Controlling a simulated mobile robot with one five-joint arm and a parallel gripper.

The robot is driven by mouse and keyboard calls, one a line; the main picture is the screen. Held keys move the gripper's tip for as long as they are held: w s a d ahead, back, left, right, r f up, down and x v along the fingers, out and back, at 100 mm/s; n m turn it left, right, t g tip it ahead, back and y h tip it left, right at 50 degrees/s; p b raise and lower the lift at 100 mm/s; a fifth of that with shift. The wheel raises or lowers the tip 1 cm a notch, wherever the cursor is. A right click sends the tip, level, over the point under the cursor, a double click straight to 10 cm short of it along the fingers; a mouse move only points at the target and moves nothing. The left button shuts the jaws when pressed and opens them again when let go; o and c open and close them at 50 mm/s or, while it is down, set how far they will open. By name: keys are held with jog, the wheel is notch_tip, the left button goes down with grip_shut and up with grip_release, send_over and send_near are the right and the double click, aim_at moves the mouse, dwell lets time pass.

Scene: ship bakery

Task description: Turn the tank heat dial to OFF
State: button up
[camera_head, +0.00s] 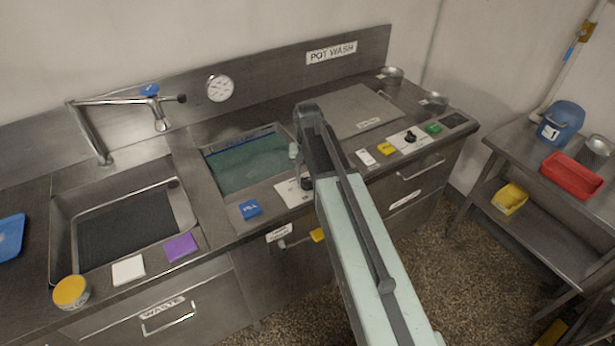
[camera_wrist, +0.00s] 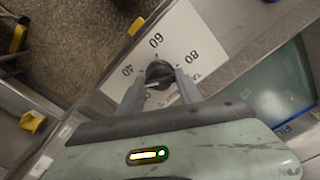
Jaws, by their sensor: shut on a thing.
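The tank heat dial (camera_wrist: 159,71) is a round black knob on a white plate (camera_wrist: 205,22) marked 40, 60 and 80 in the wrist view. A short white mark on the knob shows at its lower left, below the 40. The OFF mark cannot be made out. My gripper (camera_wrist: 160,77) has one finger on each side of the knob and is shut on it. In the head view the dial (camera_head: 307,184) and its plate (camera_head: 289,194) sit at the counter's front edge, partly behind my arm.
The water-filled tank (camera_head: 245,162) lies just behind the dial, with a blue block (camera_head: 250,209) to its left. A tap (camera_head: 160,122) stands over the left sink.

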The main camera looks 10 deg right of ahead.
aim_at(308, 179)
jog(key=n, duration=0.4)
jog(key=shift+n, duration=2.5)
jog(key=o, duration=1.4)
jog(key=shift+r, duration=0.1)
notch_tip(308, 179, up, 8)
jog(key=p, duration=0.8)
jog(key=shift+f, duration=0.2)
